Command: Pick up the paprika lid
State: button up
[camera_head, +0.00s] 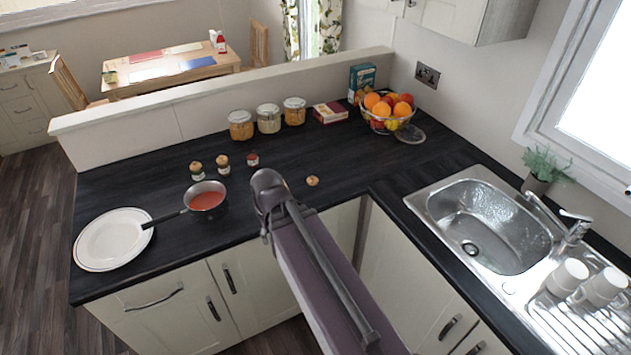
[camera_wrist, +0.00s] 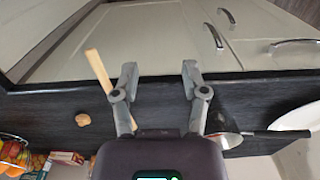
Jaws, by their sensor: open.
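A small round tan lid (camera_head: 312,181) lies alone on the dark worktop, right of my arm in the head view. It is likely the paprika lid. In the wrist view the lid (camera_wrist: 82,120) lies left of the fingers, apart from them. A small jar with red contents (camera_head: 252,160) stands without a wooden lid near two lidded spice jars (camera_head: 223,164). My gripper (camera_wrist: 160,75) is open, with nothing seen between its fingers. My arm hides the gripper in the head view.
A saucepan (camera_head: 207,200) with red contents and a plate (camera_head: 112,239) are at left. Tall jars (camera_head: 269,119), a red box (camera_head: 330,112) and a fruit bowl (camera_head: 389,124) stand behind. A pale wooden stick (camera_wrist: 97,68) shows beside the left finger in the wrist view.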

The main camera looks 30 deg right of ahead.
jog(key=shift+d, duration=0.25)
jog(key=o, duration=0.6)
jog(key=shift+w+d+f, duration=0.1)
jog(key=w+d+f+n+t+h+b, duration=0.1)
jog(key=w+d+f+n+h+b, duration=0.1)
jog(key=w+d+n+h+b, duration=0.1)
jog(key=w+d+f+n+t+h+b, duration=0.1)
jog(key=w+d+f+n+h+b, duration=0.1)
jog(key=w+n+b, duration=0.3)
jog(key=w+d+f+n+t+h+b, duration=0.1)
jog(key=w+d+f+n+h+b, duration=0.1)
jog(key=w+d+n+h+b, duration=0.2)
jog(key=shift+w+d+f+n+t+b, duration=0.15)
jog(key=shift+w+d+n+b, duration=0.15)
jog(key=shift+w+n, duration=0.6)
jog(key=shift+w+d+r+n+t+b, duration=0.15)
jog(key=shift+w+d+n, duration=0.15)
jog(key=shift+w+n, duration=0.55)
jog(key=w+n+h+b, duration=0.1)
jog(key=n, duration=0.1)
jog(key=w+n+t+h+b, duration=0.1)
jog(key=n, duration=0.1)
jog(key=w+d+n+h+b, duration=0.1)
jog(key=w+n, duration=0.1)
jog(key=shift+r, duration=0.3)
jog(key=shift+w+r+n+t+b, duration=0.3)
jog(key=shift+w+n+t, duration=0.15)
jog(key=shift+n, duration=0.2)
